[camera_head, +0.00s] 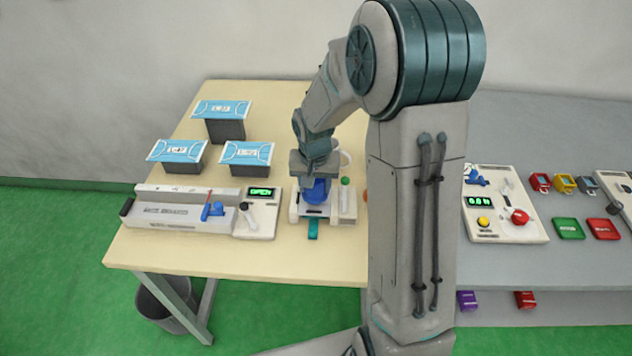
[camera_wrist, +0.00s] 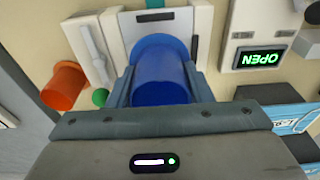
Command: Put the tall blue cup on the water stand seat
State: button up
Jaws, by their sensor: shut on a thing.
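The blue cup (camera_head: 317,191) is between the fingers of my gripper (camera_head: 316,180), which is shut on it. In the wrist view the blue cup (camera_wrist: 162,80) fills the space between the two grey fingers of my gripper (camera_wrist: 160,70). The cup is over or at the white water stand (camera_head: 296,212), which has a dark slot and a teal tab (camera_head: 312,229) at its front. The stand also shows in the wrist view (camera_wrist: 203,22). My fingers and the cup hide the seat, so I cannot tell whether the cup touches it.
A lever with a green knob (camera_head: 345,181) stands right beside the cup. An orange cup (camera_wrist: 64,86) is close by. A panel reading OPEN (camera_head: 262,191) and a grey mask unit (camera_head: 170,215) lie left. Mask boxes (camera_head: 222,130) stand behind. A grey table (camera_head: 560,120) is at right.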

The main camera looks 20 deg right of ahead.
jog(key=shift+f+b, duration=0.6)
jog(key=shift+b, duration=0.05)
jog(key=o, duration=1)
jog(key=shift+r+p, duration=0.55)
notch_tip(320, 180, up, 12)
jog(key=s, duration=0.2)
jog(key=shift+s+d+r+n+t, duration=0.1)
jog(key=shift+s+r+n+t, duration=0.3)
jog(key=shift+s, duration=2.85)
jog(key=shift+s+a+r+n+t, duration=0.15)
jog(key=shift+s+r+n, duration=0.5)
jog(key=shift+s, duration=2.55)
jog(key=shift+s+d+r+n+t, duration=0.2)
jog(key=shift+s+n, duration=0.65)
jog(key=shift+s, duration=2.4)
